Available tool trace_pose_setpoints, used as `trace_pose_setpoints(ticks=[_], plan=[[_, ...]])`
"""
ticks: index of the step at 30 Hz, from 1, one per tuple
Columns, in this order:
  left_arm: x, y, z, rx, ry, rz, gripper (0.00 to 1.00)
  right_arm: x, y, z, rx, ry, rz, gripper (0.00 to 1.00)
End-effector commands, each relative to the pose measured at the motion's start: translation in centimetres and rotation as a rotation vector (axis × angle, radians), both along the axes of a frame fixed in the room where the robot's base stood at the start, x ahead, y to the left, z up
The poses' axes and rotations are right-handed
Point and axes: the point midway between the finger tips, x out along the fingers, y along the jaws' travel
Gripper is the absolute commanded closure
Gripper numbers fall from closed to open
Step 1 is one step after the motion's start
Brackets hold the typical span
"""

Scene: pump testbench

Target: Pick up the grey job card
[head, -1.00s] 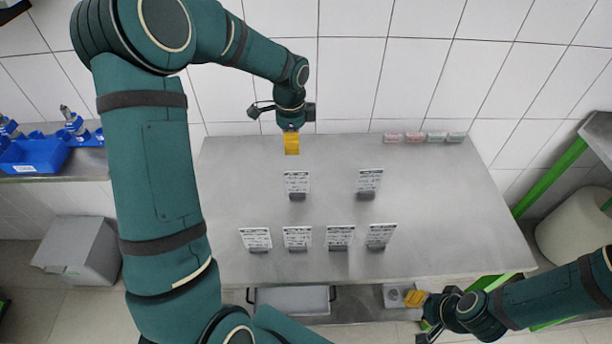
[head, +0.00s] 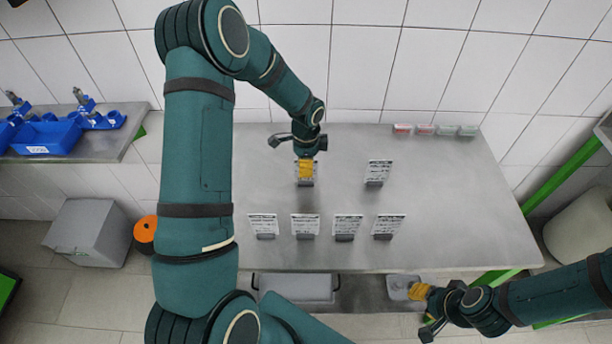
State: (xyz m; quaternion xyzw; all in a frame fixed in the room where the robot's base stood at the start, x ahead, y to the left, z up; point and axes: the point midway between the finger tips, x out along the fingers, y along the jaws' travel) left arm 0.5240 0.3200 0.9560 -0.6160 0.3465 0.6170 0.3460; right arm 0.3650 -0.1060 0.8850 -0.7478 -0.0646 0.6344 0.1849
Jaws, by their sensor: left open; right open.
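Several white-looking job cards with dark print stand upright in small dark holders on the steel table (head: 465,215). The back row has a left card (head: 314,176) and a right card (head: 379,171). The front row has cards at far left (head: 264,225), left middle (head: 305,225), right middle (head: 347,225) and far right (head: 388,225). I cannot tell which one is grey. My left gripper (head: 306,170) is open, its yellow fingers over the back-left card and hiding part of it; contact is unclear. My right gripper (head: 420,291) is open and empty beyond the table's front edge.
Small red and green blocks (head: 436,130) line the table's back right edge. A blue bin (head: 48,138) sits on a left side bench. A grey box (head: 88,232) and an orange spool (head: 145,234) are on the floor. The table's right half is mostly clear.

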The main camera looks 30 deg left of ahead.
Motion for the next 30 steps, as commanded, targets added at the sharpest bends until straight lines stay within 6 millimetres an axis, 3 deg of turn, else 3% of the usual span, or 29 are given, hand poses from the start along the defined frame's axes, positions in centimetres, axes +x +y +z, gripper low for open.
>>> trace_pose_setpoints(ticks=[10, 11, 12, 14, 30], plan=[[0.02, 0.06, -0.88, 0.0, -0.001, 0.001, 0.63, 0.0, 0.0, -0.01, 0.0, 0.0, 0.0, 0.66], [0.02, 0.06, -0.87, 0.0, -0.001, 0.001, 0.67, 0.0, 0.0, -0.01, 0.0, 0.0, 0.0, 0.66], [0.02, 0.06, -0.87, 0.0, -0.001, 0.001, 0.81, 0.0, -0.01, -0.01, 0.0, 0.0, 0.0, 0.66], [0.02, 0.06, -0.86, 0.0, -0.001, 0.001, 1.0, 0.0, -0.01, -0.01, 0.0, 0.0, 0.0, 0.66], [0.03, 0.07, -0.47, 0.0, -0.002, 0.001, 1.0, 0.0, 0.0, 0.0, 0.0, 0.0, 0.0, 0.66]])
